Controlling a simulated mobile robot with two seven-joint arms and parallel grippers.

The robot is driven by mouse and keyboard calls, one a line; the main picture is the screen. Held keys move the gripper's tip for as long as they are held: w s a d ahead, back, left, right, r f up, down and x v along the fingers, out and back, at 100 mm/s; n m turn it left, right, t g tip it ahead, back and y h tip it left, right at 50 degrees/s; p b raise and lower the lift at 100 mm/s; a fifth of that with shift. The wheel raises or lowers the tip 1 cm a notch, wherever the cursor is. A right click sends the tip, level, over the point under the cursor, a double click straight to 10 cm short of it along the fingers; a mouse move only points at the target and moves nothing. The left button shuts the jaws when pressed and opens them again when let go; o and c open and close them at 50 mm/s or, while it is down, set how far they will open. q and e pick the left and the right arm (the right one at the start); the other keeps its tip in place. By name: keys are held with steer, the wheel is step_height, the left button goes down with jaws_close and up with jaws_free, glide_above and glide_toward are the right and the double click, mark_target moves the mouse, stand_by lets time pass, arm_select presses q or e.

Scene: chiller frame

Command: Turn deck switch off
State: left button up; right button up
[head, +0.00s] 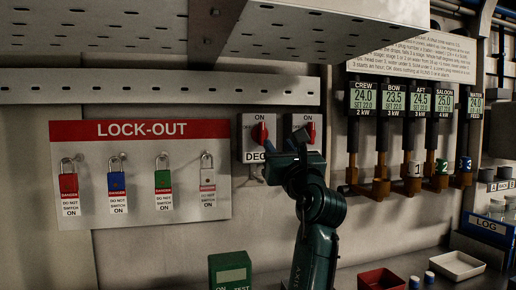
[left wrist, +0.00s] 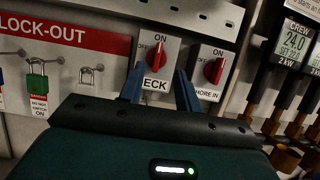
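The deck switch (head: 259,133) is a pale wall box with a red knob, ON above and OFF at the knob's left. Its knob (left wrist: 156,56) stands roughly upright, toward ON. Its label shows only in part: "DEC" in the head view, "ECK" in the left wrist view. My left gripper (head: 285,158) is in front of the wall, just below and right of this switch in the head view. In the left wrist view its two fingers (left wrist: 160,70) are apart with nothing between them, below the knob; contact is not visible. My right gripper is not in view.
The SHORE IN switch (left wrist: 213,70), with a similar red knob, is close on the right. A LOCK-OUT board (head: 140,180) with several padlocks hangs left. Heater displays and pipes (head: 420,110) are right. A perforated metal shelf (head: 300,35) overhangs above. A green box (head: 230,270) stands below.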

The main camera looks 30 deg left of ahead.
mark_target(263, 126)
arm_select(q)
steer(key=x, duration=0.4)
steer(key=p+x, duration=0.1)
steer(key=x, duration=0.8)
steer(key=shift+w+a+f, duration=0.1)
steer(key=shift+w+f, duration=0.1)
steer(key=shift+f, duration=0.1)
steer(key=shift+c, duration=0.4)
jaws_close()
